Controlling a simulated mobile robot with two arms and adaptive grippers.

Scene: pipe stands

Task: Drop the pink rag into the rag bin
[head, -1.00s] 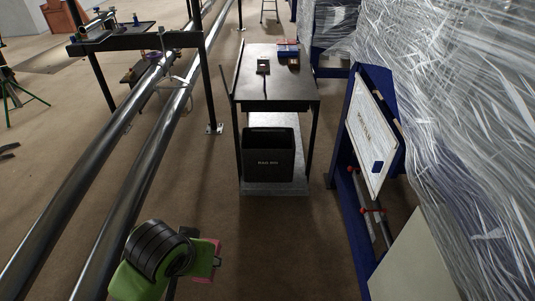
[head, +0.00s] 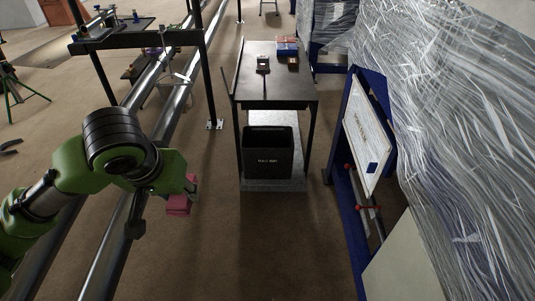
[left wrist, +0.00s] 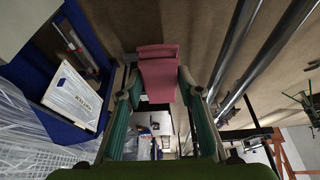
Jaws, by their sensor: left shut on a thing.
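The pink rag (head: 179,205) is in my left gripper (head: 188,190), at the lower left of the head view. In the left wrist view the rag (left wrist: 158,72) sits between the two fingers of my left gripper (left wrist: 157,88), which are shut on it. The rag bin (head: 267,153) is a black open-topped box with white lettering on its front. It stands on the lower shelf of a dark table, to the right of and beyond the gripper. The rag is apart from the bin. My right gripper is not in view.
The dark table (head: 275,88) has its top above the bin, with small items on it. Long metal pipes (head: 150,150) run along the left. A blue stand with a white board (head: 367,135) and plastic-wrapped goods (head: 455,130) stand at the right. Brown floor is clear before the bin.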

